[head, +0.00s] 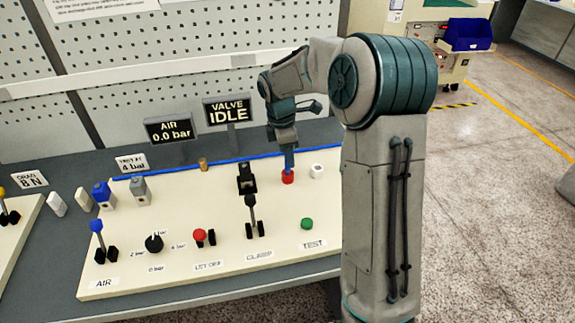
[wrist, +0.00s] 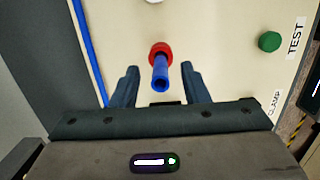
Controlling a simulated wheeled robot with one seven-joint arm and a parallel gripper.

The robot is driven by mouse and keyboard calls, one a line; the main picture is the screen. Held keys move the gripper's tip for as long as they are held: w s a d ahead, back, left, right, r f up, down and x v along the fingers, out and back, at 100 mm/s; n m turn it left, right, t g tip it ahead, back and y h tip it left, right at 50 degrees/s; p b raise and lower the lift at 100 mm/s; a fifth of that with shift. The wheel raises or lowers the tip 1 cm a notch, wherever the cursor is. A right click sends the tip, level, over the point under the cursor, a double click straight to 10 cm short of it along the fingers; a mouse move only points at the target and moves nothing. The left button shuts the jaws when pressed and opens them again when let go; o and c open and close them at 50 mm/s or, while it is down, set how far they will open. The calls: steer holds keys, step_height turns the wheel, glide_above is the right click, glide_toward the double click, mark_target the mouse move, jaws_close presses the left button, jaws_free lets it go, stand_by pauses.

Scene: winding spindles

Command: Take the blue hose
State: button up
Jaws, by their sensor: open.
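A short blue tube, the blue hose's visible end (wrist: 161,76), stands out of a red round fitting (wrist: 160,50) in the wrist view. The red fitting (head: 287,177) also shows in the head view, at the back right of the cream board. My gripper (wrist: 160,84) is open, with one finger on each side of the blue tube and gaps to both. In the head view my gripper (head: 288,158) points down over the red fitting and hides much of the tube. A long blue line (head: 228,158) runs along the board's back edge; I cannot tell whether it joins the tube.
A white fitting (head: 317,171) stands right of the red one. A black clamp (head: 247,178) with an upright lever (head: 251,207) stands to its left. A green button (head: 307,224) is in front. Signs (head: 227,111) stand behind the board.

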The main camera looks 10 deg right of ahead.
steer(key=shift+d+f, duration=0.1)
steer(key=shift+f, duration=0.95)
jaws_close()
steer(key=shift+r, duration=0.1)
